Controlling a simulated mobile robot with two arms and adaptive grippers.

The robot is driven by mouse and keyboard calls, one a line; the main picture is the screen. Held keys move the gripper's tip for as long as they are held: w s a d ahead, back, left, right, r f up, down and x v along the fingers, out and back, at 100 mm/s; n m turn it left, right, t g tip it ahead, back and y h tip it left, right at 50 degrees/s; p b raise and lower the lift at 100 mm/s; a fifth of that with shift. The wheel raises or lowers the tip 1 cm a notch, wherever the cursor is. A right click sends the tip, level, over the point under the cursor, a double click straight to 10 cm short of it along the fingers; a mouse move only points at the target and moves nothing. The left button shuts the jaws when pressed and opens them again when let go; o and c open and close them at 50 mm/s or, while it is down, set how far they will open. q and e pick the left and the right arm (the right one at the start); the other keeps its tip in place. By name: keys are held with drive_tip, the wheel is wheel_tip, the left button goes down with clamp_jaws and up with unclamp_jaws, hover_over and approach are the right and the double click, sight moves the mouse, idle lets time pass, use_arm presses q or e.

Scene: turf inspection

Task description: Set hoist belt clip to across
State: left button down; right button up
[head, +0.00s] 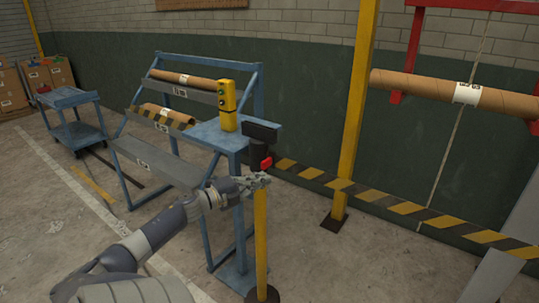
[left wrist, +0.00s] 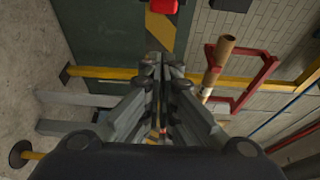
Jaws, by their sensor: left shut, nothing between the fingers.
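The red belt clip (head: 266,163) is at the black head (head: 259,148) of a yellow barrier post (head: 261,235). A yellow-and-black striped belt (head: 385,199) runs from beside the clip, past the yellow column, to the right edge of the head view. My left gripper (head: 265,179) is shut and empty, just below the clip and close to the post. In the left wrist view its closed fingers (left wrist: 167,65) point up toward the belt (left wrist: 160,30), with a red part (left wrist: 163,5) cut off at the top edge. Whether the fingers touch anything is unclear. My right gripper is not in view.
A blue rack (head: 195,125) with cardboard tubes and a yellow control box (head: 227,105) stands behind the post. A yellow column (head: 354,120) and a cardboard tube (head: 420,86) on red supports are to the right. A blue cart (head: 72,115) stands far left.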

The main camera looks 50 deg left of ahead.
use_arm(q)
drive_tip(key=s, duration=0.5)
drive_tip(key=shift+d+r, duration=0.1)
drive_tip(key=shift+r, duration=0.05)
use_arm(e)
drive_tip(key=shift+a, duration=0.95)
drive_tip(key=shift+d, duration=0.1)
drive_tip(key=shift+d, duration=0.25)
